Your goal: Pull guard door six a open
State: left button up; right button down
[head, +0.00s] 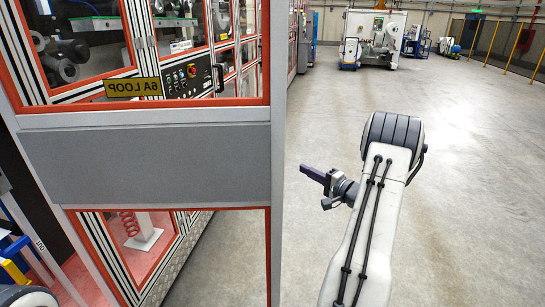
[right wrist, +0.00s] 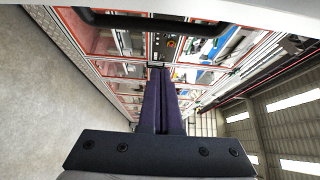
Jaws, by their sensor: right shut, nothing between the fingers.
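The guard door stands at the left in the head view, with a grey middle panel (head: 150,163), clear panes in orange-red trim and a pale edge post (head: 277,150). Its yellow label (head: 133,87) reads 6A LOOP in mirror writing, so I see the door from behind, swung out from the machine. A black handle (head: 219,78) shows through the upper pane. A dark bar handle (right wrist: 150,22) crosses the top of the right wrist view. My right gripper (head: 312,174) is shut and empty, right of the post and apart from it. It also shows in the right wrist view (right wrist: 158,75). My left gripper is out of view.
The machine row with a control panel (head: 188,80) runs behind the door. Open grey floor (head: 450,180) lies to the right. A white machine (head: 375,38) and yellow posts (head: 491,45) stand far back.

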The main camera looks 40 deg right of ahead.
jog(key=w+p, duration=0.5)
jog(key=w, duration=0.6)
pick_arm(q)
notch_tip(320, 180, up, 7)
jog(key=p, duration=0.1)
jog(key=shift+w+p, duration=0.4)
pick_arm(e)
jog(key=s+a, duration=0.1)
jog(key=a, duration=0.1)
jog(key=s+a, duration=0.1)
jog(key=s, duration=0.1)
jog(key=shift+s+a+r, duration=0.1)
jog(key=shift+s+a, duration=0.05)
jog(key=shift+a, duration=0.2)
